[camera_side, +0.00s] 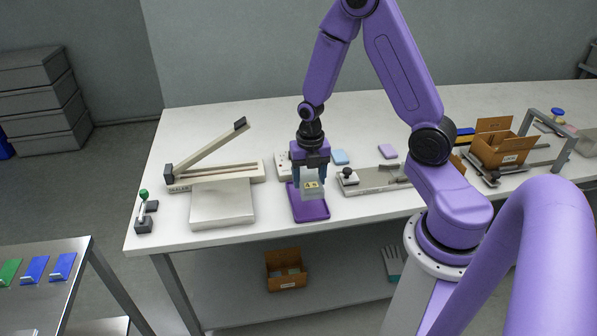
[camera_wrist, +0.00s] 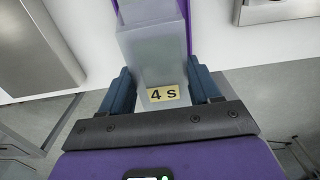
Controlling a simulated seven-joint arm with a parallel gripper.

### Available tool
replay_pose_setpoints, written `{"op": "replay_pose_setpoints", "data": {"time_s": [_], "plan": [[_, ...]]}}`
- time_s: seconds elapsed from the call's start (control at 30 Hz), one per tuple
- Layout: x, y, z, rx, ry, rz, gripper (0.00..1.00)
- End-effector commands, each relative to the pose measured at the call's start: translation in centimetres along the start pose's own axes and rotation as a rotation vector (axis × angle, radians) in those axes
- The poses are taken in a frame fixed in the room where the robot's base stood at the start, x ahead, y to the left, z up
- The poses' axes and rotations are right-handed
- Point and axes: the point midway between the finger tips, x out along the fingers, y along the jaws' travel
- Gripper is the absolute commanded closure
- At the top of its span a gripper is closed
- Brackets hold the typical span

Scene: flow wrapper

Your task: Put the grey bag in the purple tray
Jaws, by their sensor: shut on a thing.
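The grey bag (camera_side: 312,190) is a small pale grey packet with a yellow label. My gripper (camera_side: 311,176) is shut on it and holds it upright over the purple tray (camera_side: 307,214). In the wrist view the bag (camera_wrist: 152,60) stands between the blue fingers of my gripper (camera_wrist: 160,92), and its label reads "4 S". The purple tray (camera_wrist: 186,14) shows there only as a strip behind the bag. The bag hides part of the tray, and I cannot tell whether it touches the tray's floor.
A sealer with a raised arm (camera_side: 215,177) and a grey metal plate (camera_side: 221,203) stand left of the tray. A metal fixture with a black knob (camera_side: 370,180) is close on the right. Blue (camera_side: 340,157) and lilac (camera_side: 387,151) pads lie behind. An open cardboard box (camera_side: 499,147) stands farther right.

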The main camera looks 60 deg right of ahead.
Motion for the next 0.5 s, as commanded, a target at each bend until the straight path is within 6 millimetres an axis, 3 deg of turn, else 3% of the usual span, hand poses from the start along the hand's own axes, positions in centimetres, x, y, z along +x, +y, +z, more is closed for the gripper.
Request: {"op": "replay_pose_setpoints", "data": {"time_s": [0.5], "plan": [[3.3, 0.0, 0.0, 0.002, 0.000, 0.000, 0.65]]}}
